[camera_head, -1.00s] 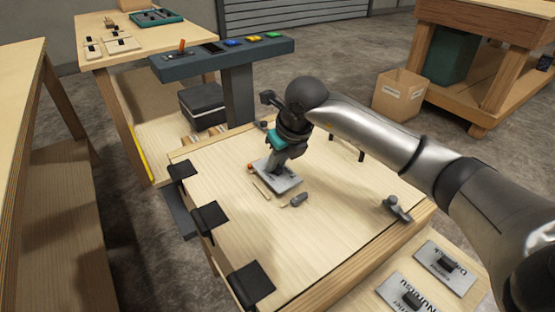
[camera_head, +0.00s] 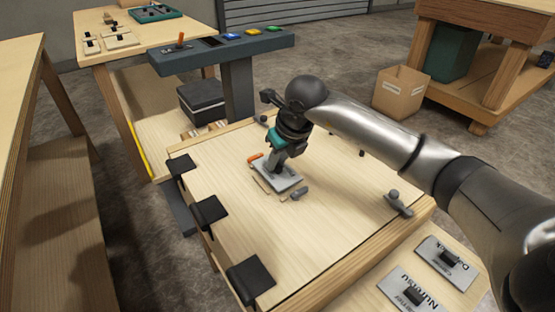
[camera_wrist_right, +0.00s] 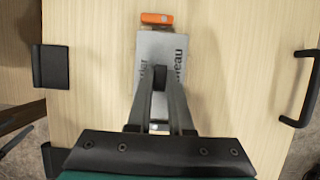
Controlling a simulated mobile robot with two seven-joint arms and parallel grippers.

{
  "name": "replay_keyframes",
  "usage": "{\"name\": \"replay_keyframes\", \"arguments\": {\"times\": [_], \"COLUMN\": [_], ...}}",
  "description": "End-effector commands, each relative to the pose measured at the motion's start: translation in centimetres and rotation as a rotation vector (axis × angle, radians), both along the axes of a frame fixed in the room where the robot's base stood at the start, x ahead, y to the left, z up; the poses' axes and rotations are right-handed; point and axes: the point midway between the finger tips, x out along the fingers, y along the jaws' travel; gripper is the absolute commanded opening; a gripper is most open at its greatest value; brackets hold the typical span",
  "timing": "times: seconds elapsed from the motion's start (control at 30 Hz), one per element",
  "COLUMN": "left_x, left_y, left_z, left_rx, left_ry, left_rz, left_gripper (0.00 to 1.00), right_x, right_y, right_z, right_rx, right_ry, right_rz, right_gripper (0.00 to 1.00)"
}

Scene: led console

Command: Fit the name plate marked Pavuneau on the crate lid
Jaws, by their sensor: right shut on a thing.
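The silver name plate (camera_head: 290,184) is over the light wood crate lid (camera_head: 330,215), held by its black knob (camera_wrist_right: 160,77) in my right gripper (camera_head: 274,170). An orange toggle (camera_wrist_right: 156,18) is just beyond one end, and a grey toggle (camera_head: 299,193) is by the near right corner. I cannot tell whether the plate touches the lid. My left gripper is out of view.
Two other plates with black knobs, one (camera_head: 460,272) behind the other (camera_head: 430,299), lie on the lower right surface. Black hinges (camera_head: 207,212) line the lid's left edge; a handle (camera_head: 398,204) is at right. A console (camera_head: 222,52) with coloured buttons stands behind.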

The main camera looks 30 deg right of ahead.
Motion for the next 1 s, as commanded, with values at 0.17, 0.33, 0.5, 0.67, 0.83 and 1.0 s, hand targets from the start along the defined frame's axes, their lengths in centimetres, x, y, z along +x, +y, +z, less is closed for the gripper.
{"name": "replay_keyframes", "arguments": {"times": [0.17, 0.33, 0.5, 0.67, 0.83, 1.0], "left_x": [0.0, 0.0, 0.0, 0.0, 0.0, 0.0], "left_y": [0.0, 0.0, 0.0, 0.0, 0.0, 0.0], "left_z": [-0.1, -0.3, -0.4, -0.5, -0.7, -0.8], "left_rx": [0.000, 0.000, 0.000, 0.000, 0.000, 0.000], "left_ry": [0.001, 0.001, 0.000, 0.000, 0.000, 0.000], "left_rz": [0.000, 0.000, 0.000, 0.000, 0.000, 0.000], "left_gripper": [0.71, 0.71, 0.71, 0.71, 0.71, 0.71], "right_x": [0.0, 0.0, 0.0, 0.0, 0.0, 0.0], "right_y": [0.0, 0.0, 0.0, 0.0, 0.0, 0.0], "right_z": [-0.1, -0.3, -0.5, -0.7, -0.9, -1.1], "right_rx": [0.000, 0.000, 0.000, 0.000, 0.000, 0.000], "right_ry": [-0.001, 0.000, 0.000, 0.000, 0.000, 0.000], "right_rz": [0.000, 0.000, 0.000, 0.000, 0.000, 0.000], "right_gripper": [0.00, 0.00, 0.00, 0.00, 0.00, 0.00]}}
